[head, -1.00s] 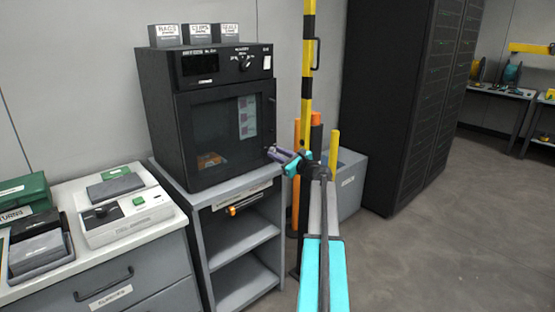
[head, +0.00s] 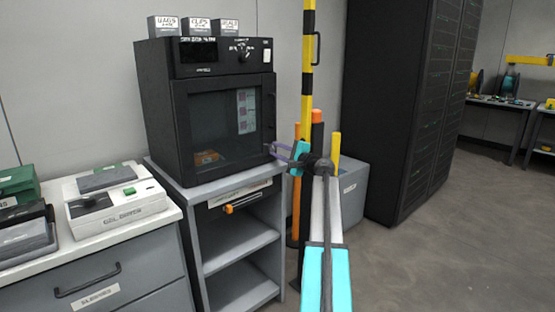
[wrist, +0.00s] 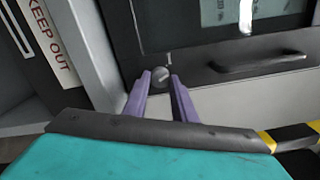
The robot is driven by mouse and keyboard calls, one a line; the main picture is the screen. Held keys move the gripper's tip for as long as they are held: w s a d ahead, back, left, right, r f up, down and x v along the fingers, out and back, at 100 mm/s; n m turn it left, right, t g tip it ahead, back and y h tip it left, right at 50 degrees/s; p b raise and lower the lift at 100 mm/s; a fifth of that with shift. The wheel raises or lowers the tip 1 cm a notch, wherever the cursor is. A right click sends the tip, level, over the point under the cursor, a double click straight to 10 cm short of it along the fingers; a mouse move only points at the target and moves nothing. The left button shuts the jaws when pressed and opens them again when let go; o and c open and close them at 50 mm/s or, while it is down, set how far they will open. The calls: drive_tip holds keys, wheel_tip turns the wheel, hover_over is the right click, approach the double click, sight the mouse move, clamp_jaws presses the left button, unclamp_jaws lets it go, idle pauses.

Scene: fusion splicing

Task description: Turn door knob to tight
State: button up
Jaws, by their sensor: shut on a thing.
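The black oven-like cabinet (head: 222,125) stands on a grey shelf stand, and its windowed door looks closed. In the wrist view, the small round grey door knob (wrist: 160,76) sits at the door's edge, with a slot-like mark on its face. My gripper (wrist: 160,82) has its two purple fingers on either side of the knob and is shut on it. In the head view, my gripper (head: 271,149) reaches the door's lower right edge from the right. The knob is too small to make out there.
A dark bar handle (wrist: 262,62) is on the door near the knob. A yellow-black post (head: 308,45) and orange posts stand close to my arm. A grey bin (head: 352,185) and a tall black rack (head: 400,110) are at right. The floor at far right is clear.

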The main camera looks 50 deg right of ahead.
drive_tip(key=shift+n+b, duration=1.65)
drive_tip(key=shift+n, duration=0.35)
drive_tip(key=o, duration=1)
drive_tip(key=shift+o, duration=0.2)
drive_tip(key=shift+s, duration=0.15)
drive_tip(key=s+a+p, duration=0.1)
drive_tip(key=s, duration=1.2)
drive_tip(key=shift+s+p, duration=0.25)
drive_tip(key=shift+p, duration=0.15)
